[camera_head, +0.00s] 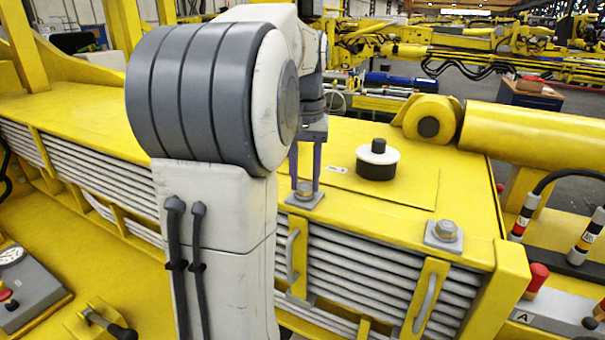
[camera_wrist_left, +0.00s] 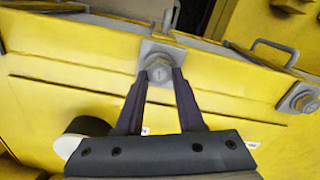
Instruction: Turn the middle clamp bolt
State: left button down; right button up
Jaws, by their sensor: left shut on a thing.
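The clamp bolt (camera_wrist_left: 159,72) sits on a grey square plate at the edge of the yellow boom top. It also shows in the head view (camera_head: 304,188), left of another clamp bolt. My left gripper (camera_head: 306,187) points down onto it, and its two dark fingers (camera_wrist_left: 160,77) are shut on the bolt's head from both sides. The other clamp bolt (camera_head: 445,230) stands on its own plate at the right, and it also shows in the wrist view (camera_wrist_left: 303,99). My right gripper is not in view.
Grey handles (camera_head: 425,303) stick out from the boom's side. My left arm hides part of the boom.

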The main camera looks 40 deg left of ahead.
pick_arm(q)
jog(key=m, duration=0.4)
jog(key=shift+r+m+p, duration=0.2)
jog(key=shift+m+p, duration=0.1)
jog(key=m, duration=0.3)
jog(key=shift+d+m, duration=0.1)
jog(key=shift+m, duration=0.3)
jog(key=m, duration=0.9)
jog(key=shift+s+d, duration=0.1)
jog(key=m, duration=0.4)
jog(key=shift+m, duration=0.3)
jog(key=m, duration=0.4)
jog(key=shift+s+r, duration=0.1)
jog(key=shift+s, duration=0.05)
jog(key=m, duration=0.4)
jog(key=shift+m, duration=2.3)
